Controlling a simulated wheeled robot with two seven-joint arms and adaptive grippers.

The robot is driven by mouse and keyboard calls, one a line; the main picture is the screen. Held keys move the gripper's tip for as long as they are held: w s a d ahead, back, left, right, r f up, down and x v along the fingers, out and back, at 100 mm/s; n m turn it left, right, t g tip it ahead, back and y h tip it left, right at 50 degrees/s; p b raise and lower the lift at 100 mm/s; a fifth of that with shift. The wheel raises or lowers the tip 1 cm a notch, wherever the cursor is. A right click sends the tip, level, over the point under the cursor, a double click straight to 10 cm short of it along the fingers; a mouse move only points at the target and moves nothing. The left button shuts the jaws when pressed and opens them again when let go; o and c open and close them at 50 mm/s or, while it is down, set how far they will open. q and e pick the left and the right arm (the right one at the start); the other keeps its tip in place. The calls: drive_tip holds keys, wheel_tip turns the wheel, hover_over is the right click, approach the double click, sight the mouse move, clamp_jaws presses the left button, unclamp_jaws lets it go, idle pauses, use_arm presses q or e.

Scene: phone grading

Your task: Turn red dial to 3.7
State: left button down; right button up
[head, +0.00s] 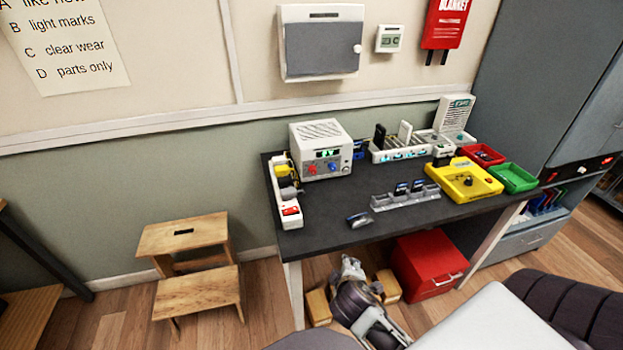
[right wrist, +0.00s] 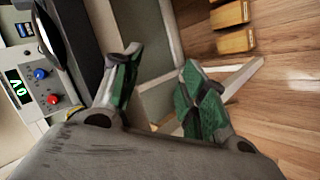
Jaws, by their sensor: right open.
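The red dial (head: 312,170) is on the front of a white bench power unit (head: 320,131) at the back left of the dark table. A blue dial (head: 333,168) sits to its right, below a small green-lit display (head: 327,153). The digits are too small to read surely. In the right wrist view the red dial (right wrist: 53,99) and blue dial (right wrist: 40,73) show at the left edge, turned sideways. My right gripper (head: 350,265) is low in front of the table, away from the dial. Its green-padded fingers (right wrist: 158,85) are apart with nothing between them. My left gripper is not seen.
A white power strip (head: 287,213) lies at the table's left edge. A dark phone (head: 358,220) lies near the front edge, beside a grey rack (head: 406,201). A yellow tray (head: 450,186) is to the right. A red box (head: 428,262) stands under the table. A wooden step stool (head: 200,290) is left.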

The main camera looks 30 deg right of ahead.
drive_tip(key=r+n+t, duration=0.1)
drive_tip(key=r, duration=0.1)
drive_tip(key=d+r+n+h, duration=0.1)
drive_tip(key=r, duration=0.1)
drive_tip(key=w+r+n+t+h, duration=0.1)
drive_tip(key=r, duration=0.2)
drive_tip(key=shift+w+d+t, duration=0.1)
drive_tip(key=shift+d+t, duration=0.2)
drive_tip(key=shift+d, duration=0.05)
drive_tip(key=r+n, duration=0.1)
drive_tip(key=w+n+t, duration=0.1)
drive_tip(key=shift+r+n+t+h, duration=0.3)
drive_tip(key=shift+r, duration=0.05)
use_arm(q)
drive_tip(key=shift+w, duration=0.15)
use_arm(e)
drive_tip(key=shift+w+a+r+n+t, duration=0.1)
drive_tip(key=shift+w+r+n+t, duration=0.1)
drive_tip(key=shift+r+n+t, duration=0.25)
drive_tip(key=shift+w+a+r+n, duration=0.1)
drive_tip(key=shift+r+n, duration=0.05)
drive_tip(key=shift+n, duration=0.3)
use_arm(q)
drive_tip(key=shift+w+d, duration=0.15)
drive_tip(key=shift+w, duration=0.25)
use_arm(e)
drive_tip(key=shift+w+r, duration=0.2)
drive_tip(key=shift+w, duration=0.1)
